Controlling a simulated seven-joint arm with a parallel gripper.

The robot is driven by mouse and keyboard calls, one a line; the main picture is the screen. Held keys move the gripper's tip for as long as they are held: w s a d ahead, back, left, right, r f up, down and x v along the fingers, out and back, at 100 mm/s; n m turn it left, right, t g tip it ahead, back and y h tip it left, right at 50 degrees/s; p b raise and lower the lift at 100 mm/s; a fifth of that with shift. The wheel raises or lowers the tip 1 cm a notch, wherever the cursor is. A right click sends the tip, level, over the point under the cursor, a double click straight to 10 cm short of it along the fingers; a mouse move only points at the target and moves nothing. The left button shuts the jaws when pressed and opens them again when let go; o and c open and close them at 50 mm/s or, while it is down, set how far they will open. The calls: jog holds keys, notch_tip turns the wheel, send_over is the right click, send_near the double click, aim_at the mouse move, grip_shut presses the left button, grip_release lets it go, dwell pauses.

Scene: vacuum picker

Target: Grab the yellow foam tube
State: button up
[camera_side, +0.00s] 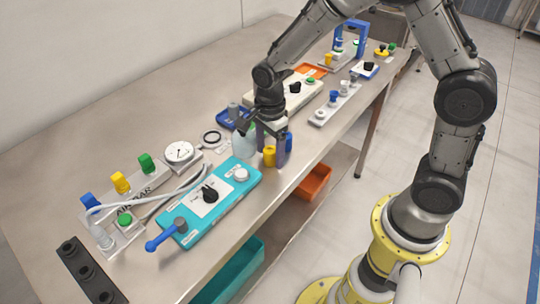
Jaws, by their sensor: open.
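The yellow foam tube (269,156) is a short upright cylinder near the front edge of the table, just beyond the teal panel. My gripper (271,147) points down over it, with its fingers beside the tube. The gripper is open. The far finger and the exact gap between finger and tube are hard to make out. A blue piece (288,141) shows just behind the gripper on the right.
The teal panel (222,200) with a black knob and blue lever lies in front. A pale rounded object (243,144) stands left of the gripper. A gauge (179,152) and a white-grey board (335,104) are nearby. Orange (315,182) and teal (235,272) bins sit below the table.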

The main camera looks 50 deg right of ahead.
grip_shut()
dwell(0.3)
jog(key=shift+r, duration=0.1)
